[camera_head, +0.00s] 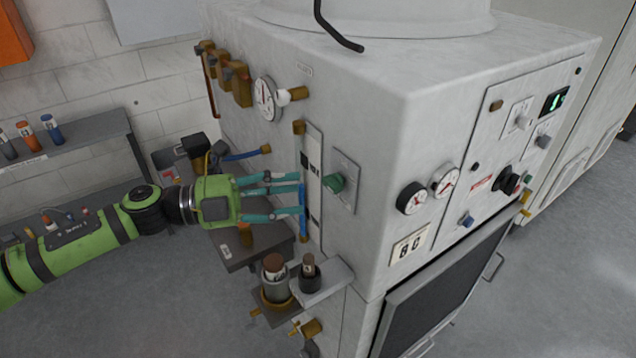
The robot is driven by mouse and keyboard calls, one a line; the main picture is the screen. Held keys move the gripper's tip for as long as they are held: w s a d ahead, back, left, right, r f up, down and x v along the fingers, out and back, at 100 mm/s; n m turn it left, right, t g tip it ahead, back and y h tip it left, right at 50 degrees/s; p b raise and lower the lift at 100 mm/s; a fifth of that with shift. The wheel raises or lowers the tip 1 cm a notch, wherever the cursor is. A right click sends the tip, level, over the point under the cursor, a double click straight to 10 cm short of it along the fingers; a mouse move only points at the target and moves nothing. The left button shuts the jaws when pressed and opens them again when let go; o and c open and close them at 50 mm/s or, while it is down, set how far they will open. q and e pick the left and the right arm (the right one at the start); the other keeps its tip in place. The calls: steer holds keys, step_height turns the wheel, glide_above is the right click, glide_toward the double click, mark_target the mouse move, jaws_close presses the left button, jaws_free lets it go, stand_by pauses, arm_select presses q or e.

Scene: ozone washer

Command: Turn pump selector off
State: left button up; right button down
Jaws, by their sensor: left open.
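The washer is a large white cabinet (370,85). A black rotary knob (510,183) sits on the front panel near a small red label. I cannot read the labels, so I cannot tell which knob is the pump selector. My left gripper (302,194) is open and empty, its teal fingers spread one above the other. It is left of the green knob, in front of a vertical tube with blue liquid (303,228). The fingers look apart from the knob. My right gripper is not in view.
A round gauge (265,99) and brass fittings (236,83) stick out of the side face. Grey floor is clear at right.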

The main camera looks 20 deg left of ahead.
mark_target(326, 187)
arm_select(q)
steer(key=x, duration=0.1)
steer(key=p+x, duration=0.1)
steer(key=x, duration=0.1)
steer(key=p+x, duration=0.1)
steer(key=shift+d+r, duration=0.15)
steer(key=shift+r, duration=0.15)
steer(key=shift+w+d+f+p, duration=0.2)
steer(key=shift+w+d+p, duration=0.15)
steer(key=shift+d+p, duration=0.15)
jaws_close()
